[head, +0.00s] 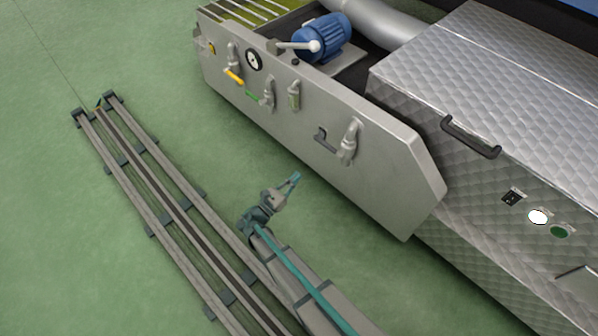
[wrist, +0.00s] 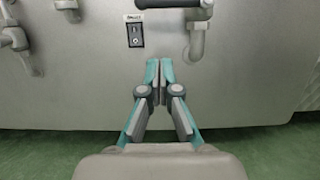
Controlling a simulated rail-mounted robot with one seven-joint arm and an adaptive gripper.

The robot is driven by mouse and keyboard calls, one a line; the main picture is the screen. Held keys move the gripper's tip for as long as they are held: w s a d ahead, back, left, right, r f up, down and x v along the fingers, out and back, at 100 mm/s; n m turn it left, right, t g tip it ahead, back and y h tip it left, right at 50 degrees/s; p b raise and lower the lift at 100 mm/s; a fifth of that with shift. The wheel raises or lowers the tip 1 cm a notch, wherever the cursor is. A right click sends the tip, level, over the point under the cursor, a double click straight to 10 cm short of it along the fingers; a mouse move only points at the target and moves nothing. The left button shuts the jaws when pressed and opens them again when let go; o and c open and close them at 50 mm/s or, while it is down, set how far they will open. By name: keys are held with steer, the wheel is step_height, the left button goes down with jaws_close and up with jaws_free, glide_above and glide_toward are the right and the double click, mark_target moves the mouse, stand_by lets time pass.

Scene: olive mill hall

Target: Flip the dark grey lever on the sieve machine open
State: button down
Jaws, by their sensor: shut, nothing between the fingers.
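The sieve machine (head: 300,185) is a grey metal panel with several pipes and levers on its side. The dark grey lever (head: 323,141) sits low on the right part of this panel, beside a grey pipe fitting (head: 349,142). In the wrist view the lever (wrist: 165,3) runs roughly level along the top edge, partly cut off, left of the pipe (wrist: 197,42). My gripper (head: 295,177) is in front of the panel, to the lower left of the lever. In the wrist view my gripper's (wrist: 160,66) fingers are together and empty, below the lever and apart from it.
A yellow lever (head: 234,76), a green lever (head: 254,97) and a round gauge (head: 254,60) sit further left on the panel. A small black switch (wrist: 135,35) is under the lever. A quilted metal cabinet (head: 480,130) stands right. The green floor (head: 60,230) is free left of the rails.

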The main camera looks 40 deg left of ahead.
mark_target(328, 146)
steer(key=r+b+x, duration=0.2)
steer(key=b+x, duration=0.1)
steer(key=x, duration=0.8)
steer(key=shift+s+r, duration=0.2)
steer(key=shift+r, duration=0.15)
steer(key=shift+s+a+r, duration=0.1)
